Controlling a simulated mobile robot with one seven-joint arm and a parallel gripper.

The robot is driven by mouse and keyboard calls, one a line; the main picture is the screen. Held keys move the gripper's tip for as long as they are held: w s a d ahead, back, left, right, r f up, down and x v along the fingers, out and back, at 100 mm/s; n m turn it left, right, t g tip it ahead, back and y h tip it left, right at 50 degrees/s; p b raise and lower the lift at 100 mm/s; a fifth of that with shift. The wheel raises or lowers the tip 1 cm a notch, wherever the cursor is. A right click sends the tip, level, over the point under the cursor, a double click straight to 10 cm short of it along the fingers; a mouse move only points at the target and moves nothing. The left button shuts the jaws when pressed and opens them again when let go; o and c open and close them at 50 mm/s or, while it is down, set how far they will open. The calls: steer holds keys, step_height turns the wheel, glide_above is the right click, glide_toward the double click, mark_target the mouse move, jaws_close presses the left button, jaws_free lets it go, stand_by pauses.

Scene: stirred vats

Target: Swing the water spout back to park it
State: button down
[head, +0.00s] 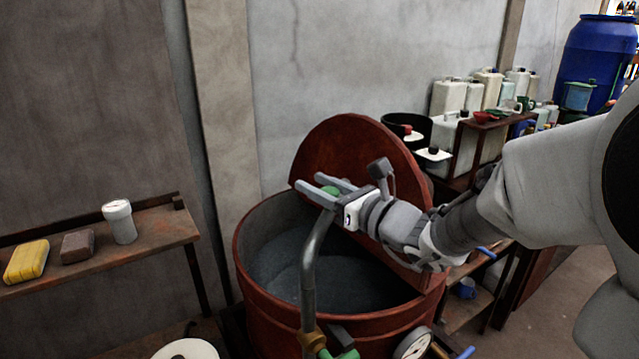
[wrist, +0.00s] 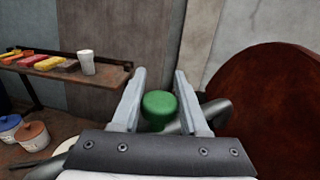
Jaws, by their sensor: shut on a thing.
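The water spout (head: 309,262) is a bent grey pipe rising from a brass fitting at the vat's front. Its upper end curves over the vat's opening. A green knob (head: 331,190) sits on the spout's top. My gripper (head: 310,183) is shut on this knob, with one finger on each side. In the wrist view the knob (wrist: 159,106) lies between the two fingers, and part of the pipe (wrist: 186,122) shows behind it. The red-brown vat (head: 262,290) holds dark grey liquid. The spout's outlet is hidden behind my gripper and arm.
The vat's half lid (head: 335,150) stands raised behind my gripper. A gauge (head: 412,343) and green valve handle (head: 347,354) are at the vat's front. A shelf (head: 150,235) with a white cup (head: 119,222) is at left. Canisters (head: 448,97) crowd the right rack.

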stand_by(0.8)
steer(key=s+a+n+g+y+p, duration=0.2)
steer(key=a+n+g, duration=0.4)
steer(key=g, duration=0.4)
steer(key=s+a+n+g+y+p, duration=0.2)
steer(key=s+a+n+g+p, duration=0.3)
steer(key=g, duration=0.4)
steer(key=shift+a+n+g+p, duration=0.4)
steer(key=shift+a+n+p, duration=0.15)
steer(key=shift+a+n, duration=0.7)
steer(key=shift+s, duration=0.15)
steer(key=shift+c, duration=2.1)
jaws_free()
steer(key=shift+d, duration=0.1)
